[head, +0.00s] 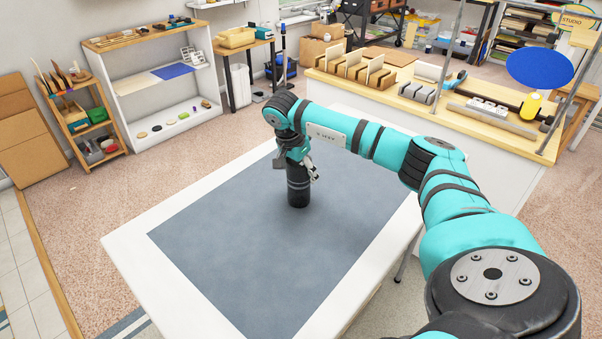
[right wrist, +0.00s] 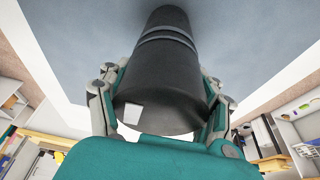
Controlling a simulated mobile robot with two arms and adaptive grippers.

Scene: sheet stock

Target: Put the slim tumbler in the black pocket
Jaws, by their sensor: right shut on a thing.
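The slim tumbler (head: 298,190) is a dark, nearly black cylinder with thin grey bands, upright at the grey mat (head: 240,240) on the white table. I cannot tell whether its base touches the mat. My right gripper (head: 304,168) is shut on the tumbler from above and hides part of its upper end. In the right wrist view the tumbler (right wrist: 165,75) lies between the two fingers (right wrist: 160,110), with a small pale patch near its closer end. I cannot make out a black pocket in either view. My left gripper is out of view.
The mat around the tumbler is bare. Behind the table stands a wooden-topped counter (head: 480,115) with card holders, rods and a blue oval sign (head: 540,67). A white shelf (head: 160,85) and a small wooden rack (head: 85,120) stand at the back left.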

